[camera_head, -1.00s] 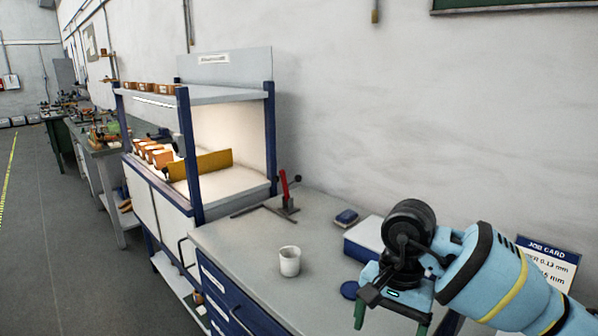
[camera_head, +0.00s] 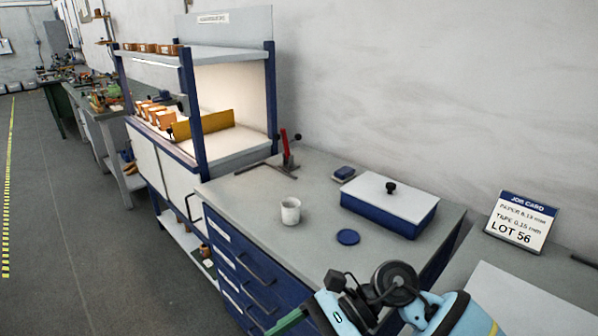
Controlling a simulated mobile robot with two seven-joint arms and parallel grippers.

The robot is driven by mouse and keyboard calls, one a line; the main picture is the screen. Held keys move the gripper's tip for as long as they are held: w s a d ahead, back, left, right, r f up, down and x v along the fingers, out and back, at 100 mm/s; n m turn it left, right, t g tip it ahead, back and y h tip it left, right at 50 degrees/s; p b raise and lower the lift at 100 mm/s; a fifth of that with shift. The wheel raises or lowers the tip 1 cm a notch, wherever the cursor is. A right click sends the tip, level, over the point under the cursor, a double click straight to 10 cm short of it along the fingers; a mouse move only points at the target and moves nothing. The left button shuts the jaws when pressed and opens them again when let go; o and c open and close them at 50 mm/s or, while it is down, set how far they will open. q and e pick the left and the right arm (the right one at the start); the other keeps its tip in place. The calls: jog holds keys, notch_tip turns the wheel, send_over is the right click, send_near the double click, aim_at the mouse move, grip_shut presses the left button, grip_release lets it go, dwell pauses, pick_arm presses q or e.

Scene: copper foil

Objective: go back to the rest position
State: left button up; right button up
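My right gripper (camera_head: 290,320) is at the bottom edge of the head view, on an arm coming in from the lower right. One green finger shows and points down to the left. The rest of the fingers are cut off by the frame, so I cannot tell how far apart they are. No object shows in the visible part of the gripper. It appears in front of the grey workbench (camera_head: 235,195), below the things standing on it. My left gripper is not in view.
On the bench are a white cup (camera_head: 290,211), a blue disc (camera_head: 348,237), a blue box with a grey lid (camera_head: 389,205), a small blue block (camera_head: 344,173) and a red-handled tool (camera_head: 286,150). A job card (camera_head: 521,222) stands at right. The floor (camera_head: 75,230) at left is clear.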

jog(key=d+f+n+t+h+p, duration=0.1)
jog(key=d+f+n+t, duration=0.4)
jog(key=n+t, duration=0.75)
jog(key=d+f+n+t+h+p, duration=0.15)
jog(key=d+f+n+t, duration=0.4)
jog(key=n+t, duration=0.75)
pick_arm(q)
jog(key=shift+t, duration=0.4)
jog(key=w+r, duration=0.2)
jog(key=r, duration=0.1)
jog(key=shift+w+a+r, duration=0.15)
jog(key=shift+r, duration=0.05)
pick_arm(e)
jog(key=s+d+f+m+g+h, duration=0.4)
jog(key=s+f, duration=0.4)
jog(key=s, duration=0.2)
jog(key=s+d+f+m+g+h, duration=0.3)
jog(key=s+d+f+m+g, duration=0.3)
jog(key=s+f, duration=0.3)
jog(key=shift+s+d+m+g+h, duration=0.35)
jog(key=shift+s+m+g, duration=0.1)
jog(key=shift+s+g, duration=0.15)
